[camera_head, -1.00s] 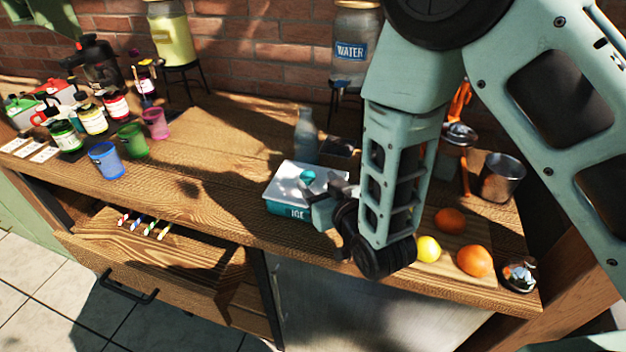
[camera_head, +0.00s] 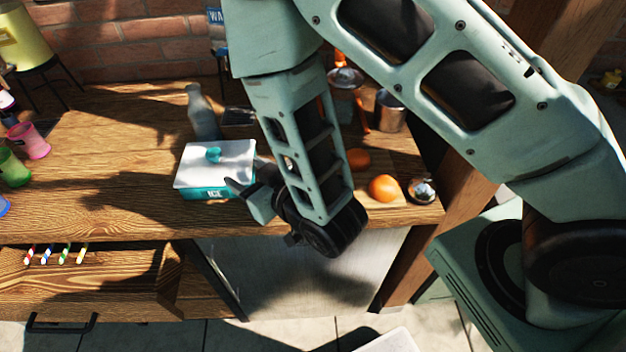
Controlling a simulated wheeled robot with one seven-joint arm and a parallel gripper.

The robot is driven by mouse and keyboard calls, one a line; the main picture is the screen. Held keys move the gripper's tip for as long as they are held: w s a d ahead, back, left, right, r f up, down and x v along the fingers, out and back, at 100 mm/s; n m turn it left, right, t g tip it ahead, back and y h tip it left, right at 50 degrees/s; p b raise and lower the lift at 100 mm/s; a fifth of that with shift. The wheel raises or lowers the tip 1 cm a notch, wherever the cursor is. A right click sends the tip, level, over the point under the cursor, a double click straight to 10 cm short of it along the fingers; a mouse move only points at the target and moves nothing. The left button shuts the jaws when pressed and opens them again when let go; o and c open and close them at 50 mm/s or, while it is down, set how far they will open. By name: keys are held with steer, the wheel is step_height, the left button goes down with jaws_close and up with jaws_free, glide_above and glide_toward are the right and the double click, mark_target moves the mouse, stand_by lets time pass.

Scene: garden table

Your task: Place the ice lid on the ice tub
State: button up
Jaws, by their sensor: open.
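The ice tub (camera_head: 207,194) is a teal box marked ICE, standing on the wooden table left of my arm. The ice lid (camera_head: 232,168), white with a teal knob, lies on top of the tub and covers its opening. From this angle I cannot tell whether it is fully seated. My gripper (camera_head: 238,192) is open beside the tub's right front corner, with its fingers pointing left toward it. Nothing shows between the fingers. The far finger is partly hidden by the hand.
A grey bottle (camera_head: 202,115) stands just behind the tub. Oranges (camera_head: 383,188), a metal cup (camera_head: 390,112) and a small shiny object (camera_head: 421,190) are to the right of my arm. An open drawer (camera_head: 100,285) juts out below the table.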

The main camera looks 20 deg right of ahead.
steer(key=s+d+r+n+g+h, duration=0.1)
steer(key=s+d+r+g, duration=0.3)
steer(key=s, duration=0.5)
steer(key=s+d+r+n+g+h, duration=0.2)
steer(key=s+d+r+g+h, duration=0.1)
steer(key=s+r+g, duration=0.5)
steer(key=shift+s+d+g+h, duration=0.4)
steer(key=shift+s+g+h, duration=0.4)
steer(key=shift+s+g, duration=0.1)
steer(key=shift+r, duration=0.1)
